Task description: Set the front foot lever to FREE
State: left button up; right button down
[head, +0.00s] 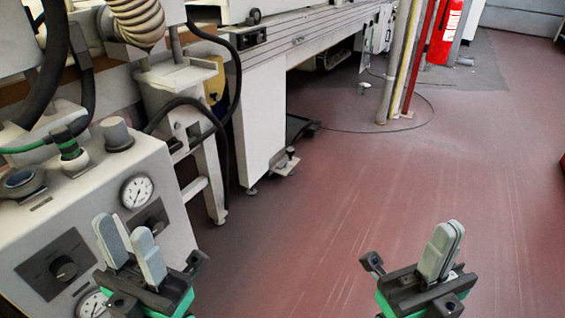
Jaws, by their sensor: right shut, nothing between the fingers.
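A small light grey foot plate (284,167) with a dark-topped stub sticks out at the base of the white machine panel, near the floor in the middle of the head view. It may be the front foot lever; its setting and any FREE marking are too small to read. My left gripper (124,228) is open and empty at lower left, in front of the gauge panel in the picture. My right gripper (449,238) is shut and empty at lower right, over the red floor. Both grippers appear well apart from the foot plate.
A grey control box (70,215) with gauges and knobs fills the left. The white machine panel (262,130) stands behind it. Upright poles (393,80) and a fire extinguisher (445,38) are at the back. A thin cable loops on the floor. The red floor (330,220) is otherwise clear.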

aim_at(284, 162)
jog(key=i+l, duration=0.25)
jog(key=i, duration=0.25)
jog(key=i+l+z, duration=0.1)
jog(key=i+l, duration=0.15)
jog(key=i, duration=0.3)
jog(key=i+l, duration=0.2)
jog(key=i, duration=0.35)
jog(key=i+l+z, duration=0.1)
jog(key=i, duration=0.4)
jog(key=i+l, duration=0.25)
jog(key=i, duration=0.3)
